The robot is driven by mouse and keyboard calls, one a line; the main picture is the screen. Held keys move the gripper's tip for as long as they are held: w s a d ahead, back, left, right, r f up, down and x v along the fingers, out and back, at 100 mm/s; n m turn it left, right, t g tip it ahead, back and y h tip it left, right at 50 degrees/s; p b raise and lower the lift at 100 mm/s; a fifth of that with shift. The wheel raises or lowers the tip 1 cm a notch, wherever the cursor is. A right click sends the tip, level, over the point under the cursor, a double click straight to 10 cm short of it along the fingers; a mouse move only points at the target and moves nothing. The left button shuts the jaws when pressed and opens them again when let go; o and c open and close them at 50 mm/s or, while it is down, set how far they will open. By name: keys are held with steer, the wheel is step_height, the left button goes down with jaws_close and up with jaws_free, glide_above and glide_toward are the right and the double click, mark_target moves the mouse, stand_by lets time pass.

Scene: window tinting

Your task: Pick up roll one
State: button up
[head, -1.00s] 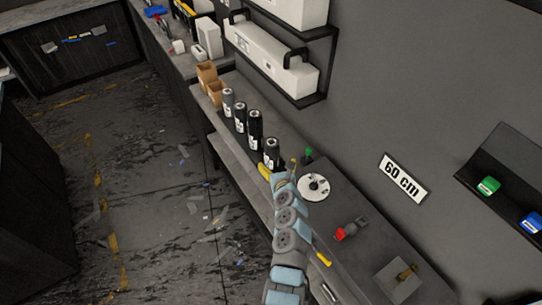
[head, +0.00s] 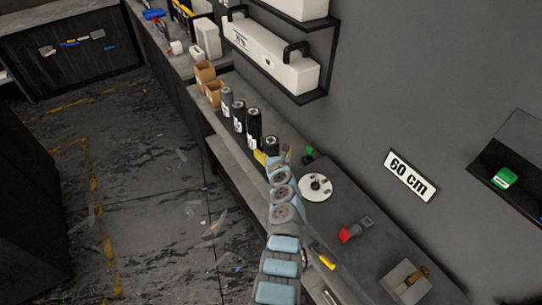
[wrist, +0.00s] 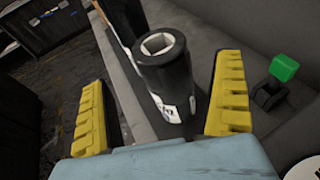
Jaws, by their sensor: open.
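Several dark rolls with white labels stand upright in a row on the bench in the head view. The nearest roll (head: 271,145) is partly hidden behind my arm and gripper. In the wrist view a black roll (wrist: 165,80) with a square white hollow in its top stands ahead, between the two yellow fingers of my gripper (wrist: 165,105). The fingers are spread apart, one on each side of it in the picture, with gaps showing. Another roll (wrist: 122,18) stands behind it, cut by the frame's top. I cannot read which label marks roll one.
Cardboard boxes (head: 205,74) stand beyond the rolls. A white disc (head: 316,187), a red-tipped tool (head: 355,230) and a yellow-handled tool (head: 322,257) lie on the near bench. A green block (wrist: 284,67) is right of the fingers. A wall shelf overhangs at the back.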

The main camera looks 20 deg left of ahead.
mark_target(273, 148)
steer(key=shift+w, duration=0.1)
steer(key=b+x, duration=0.2)
steer(key=shift+w+f+b, duration=0.1)
steer(key=shift+f+b, duration=0.05)
steer(key=shift+b, duration=0.25)
steer(key=shift+w+a+b, duration=0.25)
steer(key=shift+w+b, duration=0.3)
steer(key=shift+b, duration=0.2)
steer(key=shift+w+a+f+b, duration=0.25)
steer(key=shift+w+b, duration=0.15)
steer(key=shift+b, duration=0.35)
steer(key=shift+w+a+r+b, duration=0.1)
steer(key=shift+w+a+b, duration=0.1)
steer(key=shift+w+b, duration=0.15)
steer(key=shift+c, duration=0.3)
steer(key=c, duration=1.3)
